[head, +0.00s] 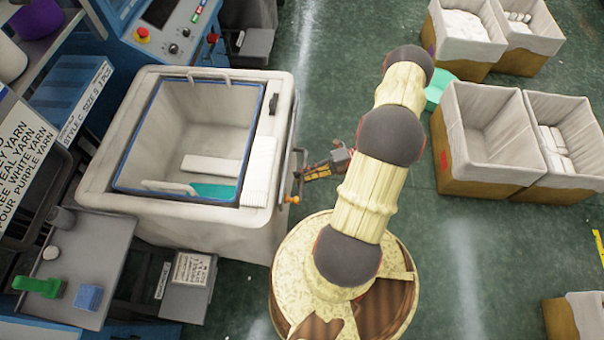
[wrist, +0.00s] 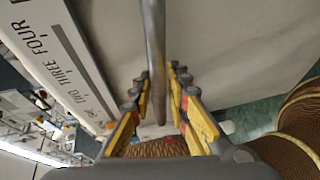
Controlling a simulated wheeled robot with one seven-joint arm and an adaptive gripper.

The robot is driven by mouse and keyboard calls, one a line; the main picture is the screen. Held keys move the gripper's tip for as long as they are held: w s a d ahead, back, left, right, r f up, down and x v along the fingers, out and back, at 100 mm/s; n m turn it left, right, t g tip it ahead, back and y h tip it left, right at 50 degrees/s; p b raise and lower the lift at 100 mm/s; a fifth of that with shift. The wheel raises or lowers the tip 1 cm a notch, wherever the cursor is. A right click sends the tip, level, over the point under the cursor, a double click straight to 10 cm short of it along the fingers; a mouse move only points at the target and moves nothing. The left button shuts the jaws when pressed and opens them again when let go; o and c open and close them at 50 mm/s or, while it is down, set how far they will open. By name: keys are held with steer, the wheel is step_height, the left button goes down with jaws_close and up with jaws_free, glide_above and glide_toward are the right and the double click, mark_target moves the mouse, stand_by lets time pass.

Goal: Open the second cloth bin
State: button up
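My gripper (head: 306,173) is at this side, level with the bar. In the wrist view the metal bar (wrist: 155,60) passes between the yellow fingers of my gripper (wrist: 157,88), with gaps on both sides. The fingers are open. Which bin counts as second cannot be told.
Several cloth-lined bins (head: 478,178) stand on the green floor at right. A blue machine (head: 165,50) is at the back left. A grey side table (head: 85,250) with a green item (head: 40,286) is at front left.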

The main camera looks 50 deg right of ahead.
steer(key=o, duration=0.3)
steer(key=v, duration=1.2)
steer(key=shift+r, duration=0.1)
stand_by(0.5)
